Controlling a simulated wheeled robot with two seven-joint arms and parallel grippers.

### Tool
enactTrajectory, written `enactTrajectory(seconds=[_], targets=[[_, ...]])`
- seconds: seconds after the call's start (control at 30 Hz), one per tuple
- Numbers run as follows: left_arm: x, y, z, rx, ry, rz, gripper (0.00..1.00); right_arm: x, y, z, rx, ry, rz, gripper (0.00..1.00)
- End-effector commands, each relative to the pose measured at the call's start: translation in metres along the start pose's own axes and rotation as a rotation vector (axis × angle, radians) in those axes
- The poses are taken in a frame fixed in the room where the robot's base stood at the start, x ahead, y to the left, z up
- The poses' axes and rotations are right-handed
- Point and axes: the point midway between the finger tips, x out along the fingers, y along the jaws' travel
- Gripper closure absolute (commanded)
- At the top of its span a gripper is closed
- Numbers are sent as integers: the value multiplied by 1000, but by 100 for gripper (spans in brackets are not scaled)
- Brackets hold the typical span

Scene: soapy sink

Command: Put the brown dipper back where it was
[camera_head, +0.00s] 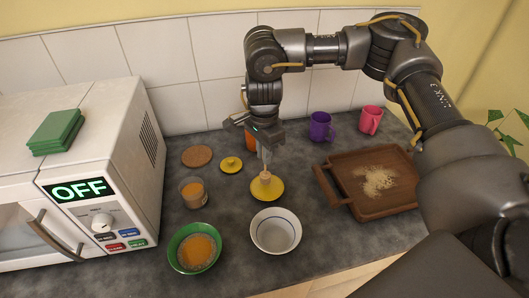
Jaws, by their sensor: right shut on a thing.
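My right gripper (265,158) points down over the counter, its fingers closed around a small light-brown piece (265,177) that looks like the dipper. The piece is upright at the middle of a yellow saucer (275,194); I cannot tell whether it touches the saucer. Most of its upper part is hidden by the fingers. An orange container shows partly behind the gripper. A yellow lid with a knob (231,164) lies to the left of the gripper. My left gripper is out of view.
A cork coaster (197,156) lies behind. A wooden tray (344,165), purple mug (321,127) and pink mug (370,120) are right. A microwave (95,160) stands left.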

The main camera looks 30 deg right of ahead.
Motion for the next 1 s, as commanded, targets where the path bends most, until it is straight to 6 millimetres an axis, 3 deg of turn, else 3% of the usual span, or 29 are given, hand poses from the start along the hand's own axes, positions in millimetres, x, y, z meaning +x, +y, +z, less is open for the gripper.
enactTrajectory(seconds=[0.13,0.53,0.57,0.7,1.0], targets=[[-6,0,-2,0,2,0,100,10,0,0,1,-1,-1,100],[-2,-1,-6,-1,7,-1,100,16,0,0,1,0,-2,100],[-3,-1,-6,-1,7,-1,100,16,0,0,1,0,-2,83],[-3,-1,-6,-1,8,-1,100,15,0,0,0,0,-2,64],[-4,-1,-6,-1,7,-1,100,13,0,0,0,0,-2,64]])
